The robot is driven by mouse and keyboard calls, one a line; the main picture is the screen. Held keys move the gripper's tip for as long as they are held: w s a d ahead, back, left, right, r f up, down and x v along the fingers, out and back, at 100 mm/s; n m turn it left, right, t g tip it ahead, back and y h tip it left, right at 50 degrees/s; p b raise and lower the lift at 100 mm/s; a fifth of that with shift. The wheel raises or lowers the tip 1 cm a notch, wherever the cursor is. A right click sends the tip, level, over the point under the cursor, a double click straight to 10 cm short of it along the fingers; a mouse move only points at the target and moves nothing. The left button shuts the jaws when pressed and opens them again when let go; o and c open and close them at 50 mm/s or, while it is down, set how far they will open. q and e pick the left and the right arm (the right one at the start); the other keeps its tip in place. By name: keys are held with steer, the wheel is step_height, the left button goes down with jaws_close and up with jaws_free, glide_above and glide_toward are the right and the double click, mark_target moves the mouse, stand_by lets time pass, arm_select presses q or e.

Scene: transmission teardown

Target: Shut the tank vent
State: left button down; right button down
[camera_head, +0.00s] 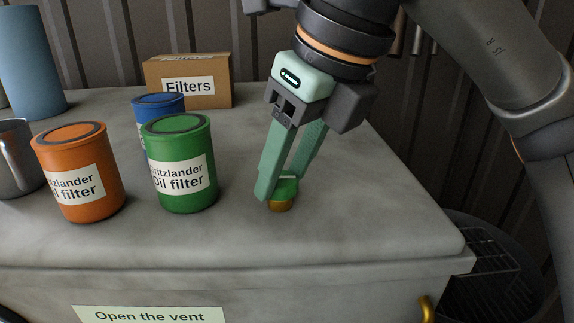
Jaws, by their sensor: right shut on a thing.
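The vent (281,205) is a small brass fitting with a green cap (285,187) on the grey tank top, right of the green oil filter. My right gripper (277,188) reaches down from above with its green fingers around the cap and is shut on it. The fingers hide part of the cap, so I cannot tell how far it is turned. The grey tank (330,235) fills the lower middle, with a label reading "Open the vent" (150,315) on its front. My left gripper is not in view.
A green oil filter (182,190), an orange one (85,200) and a blue one (158,101) stand left of the vent. A "Filters" box (215,95) is behind, with a blue cylinder (28,60) and a metal mug (15,165) at left. The top's right side is clear.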

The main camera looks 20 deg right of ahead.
steer(key=shift+c, duration=1.8)
jaws_free()
arm_select(q)
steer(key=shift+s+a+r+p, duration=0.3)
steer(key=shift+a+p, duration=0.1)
steer(key=shift+p, duration=0.3)
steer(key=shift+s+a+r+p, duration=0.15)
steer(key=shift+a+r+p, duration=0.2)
steer(key=shift+p, duration=0.35)
arm_select(e)
steer(key=v, duration=1.2)
steer(key=shift+r, duration=0.25)
steer(key=shift+s, duration=0.1)
